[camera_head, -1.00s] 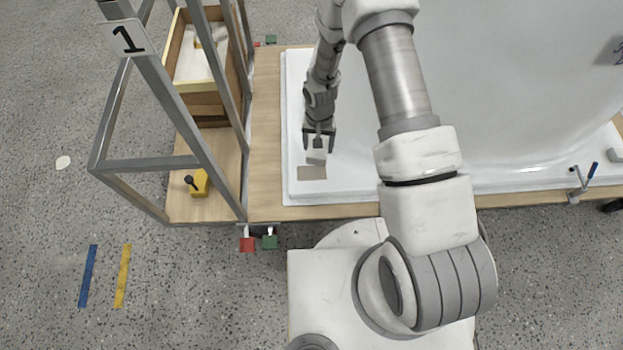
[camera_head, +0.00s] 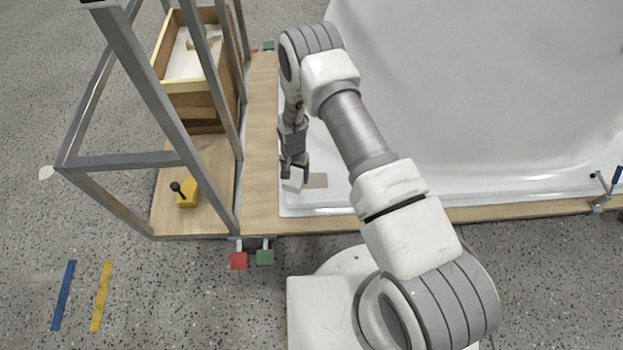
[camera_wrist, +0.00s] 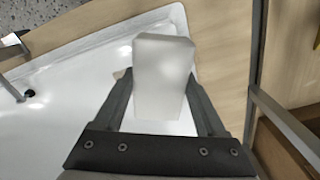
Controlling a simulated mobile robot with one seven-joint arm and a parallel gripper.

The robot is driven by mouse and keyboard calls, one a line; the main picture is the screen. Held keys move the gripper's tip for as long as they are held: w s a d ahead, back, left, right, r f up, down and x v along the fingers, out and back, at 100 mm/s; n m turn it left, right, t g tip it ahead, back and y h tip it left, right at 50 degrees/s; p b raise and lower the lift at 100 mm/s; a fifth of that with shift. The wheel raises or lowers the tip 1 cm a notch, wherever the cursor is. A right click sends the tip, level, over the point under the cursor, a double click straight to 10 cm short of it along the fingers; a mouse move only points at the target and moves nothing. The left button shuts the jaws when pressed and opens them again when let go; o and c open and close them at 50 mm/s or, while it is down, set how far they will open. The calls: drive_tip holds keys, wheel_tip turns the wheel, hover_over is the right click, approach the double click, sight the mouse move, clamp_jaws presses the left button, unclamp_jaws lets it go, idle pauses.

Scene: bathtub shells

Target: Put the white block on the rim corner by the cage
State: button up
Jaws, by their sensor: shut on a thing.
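The white block (camera_head: 293,182) is in the jaws of my gripper (camera_head: 294,172), near the left edge of the bathtub shell's white rim (camera_head: 330,206). In the wrist view the white block (camera_wrist: 164,70) stands between both fingers of my gripper (camera_wrist: 163,88), with the rim corner (camera_wrist: 176,14) behind it. A tan patch (camera_head: 316,181) lies on the rim just right of the block. The grey cage (camera_head: 125,162) stands to the left, past a strip of bare wood. I cannot tell whether the block touches the rim.
A wooden box (camera_head: 195,80) and a yellow block with a black knob (camera_head: 186,193) are inside the cage. Red (camera_head: 239,261) and green (camera_head: 265,257) pieces sit below the board's front edge. A clamp (camera_head: 603,190) stands at the far right.

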drive_tip(key=b, duration=0.2)
hover_over(312, 181)
wheel_tip(312, 181, down, 4)
drive_tip(key=shift+a+f, duration=0.1)
drive_tip(key=shift+a, duration=0.05)
drive_tip(key=shift+f+b, duration=1)
drive_tip(key=shift+f, duration=0.9)
drive_tip(key=shift+f, duration=0.1)
drive_tip(key=o, duration=1.2)
drive_tip(key=shift+o, duration=0.2)
